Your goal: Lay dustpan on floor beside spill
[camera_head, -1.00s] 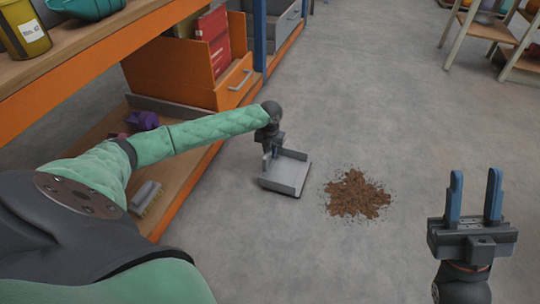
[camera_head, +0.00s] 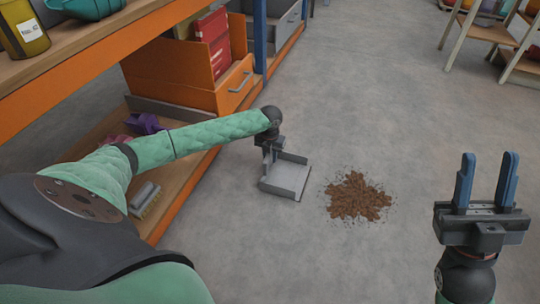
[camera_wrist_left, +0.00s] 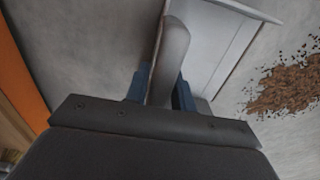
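The grey dustpan (camera_head: 287,178) is at floor level or just above it, left of the brown spill (camera_head: 357,197), with a strip of bare floor between them. Its pan also shows in the left wrist view (camera_wrist_left: 218,40). My left gripper (camera_head: 270,152) is shut on the dustpan's handle; in the left wrist view the handle (camera_wrist_left: 170,60) stands between its blue fingers. I cannot tell whether the pan's whole underside touches the floor. The spill shows at the right of the left wrist view (camera_wrist_left: 290,85). My right gripper (camera_head: 486,183) is open and empty, fingers pointing up in the picture.
A shelf unit with an orange edge (camera_head: 110,60) runs along the left, holding an orange drawer box (camera_head: 190,85). A brush (camera_head: 145,197) lies on its low shelf. A wooden stand (camera_head: 490,30) is at the upper right. The floor around the spill is clear.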

